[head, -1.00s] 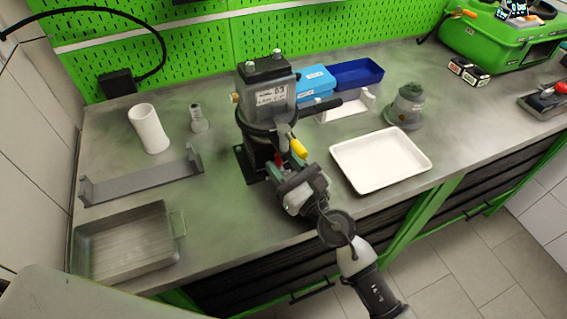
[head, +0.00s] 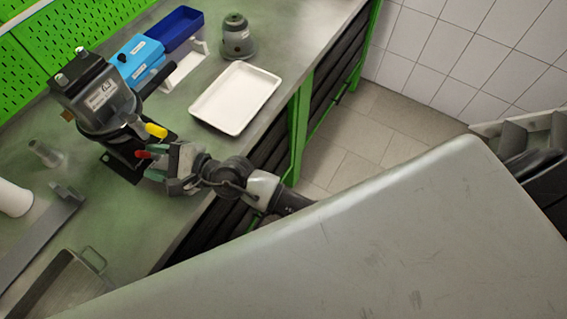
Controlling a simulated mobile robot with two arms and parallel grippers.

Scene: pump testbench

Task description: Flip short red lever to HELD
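The pump (head: 97,95), a dark grey unit with a pale label, stands on the bench at the left of the head view. A short red lever (head: 144,154) sticks out low on its near side. A longer yellow-tipped lever (head: 156,130) is just above it. My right gripper (head: 157,167) is at the red lever, with its fingers close beside or around it. Its fingertips are partly hidden, so I cannot tell whether they grip the lever. No HELD marking is readable. My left gripper is not in view.
A white tray (head: 236,97) lies right of the pump. Blue bins (head: 178,28) and a grey-green round part (head: 236,40) stand behind it. A grey metal tray (head: 70,287), a long bracket (head: 38,238) and a white cylinder (head: 12,198) are at lower left.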

